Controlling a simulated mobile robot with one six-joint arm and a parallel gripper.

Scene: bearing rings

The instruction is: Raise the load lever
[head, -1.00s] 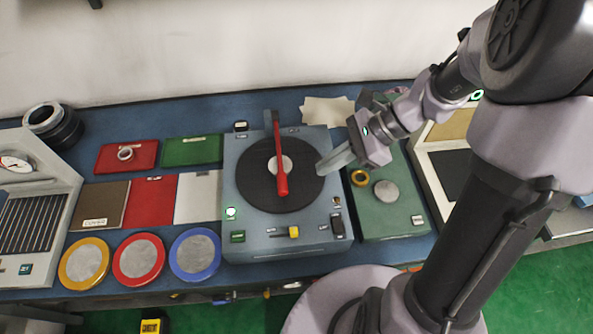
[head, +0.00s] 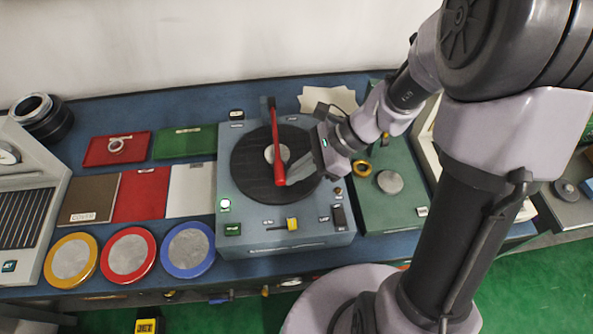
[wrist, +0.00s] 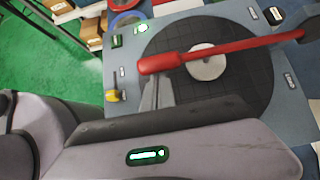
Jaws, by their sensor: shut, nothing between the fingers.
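The red load lever (head: 275,140) lies low across the black turntable disc (head: 247,165) of the grey-blue machine. It runs from a pivot at the back edge over the pale centre hub to a thicker handle end at the front. My gripper (head: 289,181) is shut and empty, its fingertips just right of the handle end in the head view. In the wrist view the lever (wrist: 230,48) crosses the disc, and my fingertips (wrist: 152,80) are right at its handle end. I cannot tell whether they touch it or are slightly below it.
The machine's front carries a yellow switch (head: 292,224), a lit green lamp (head: 224,204) and a black switch (head: 339,216). A green box (head: 398,212) stands close on the right. Coloured plates and ringed discs (head: 187,250) lie to the left.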

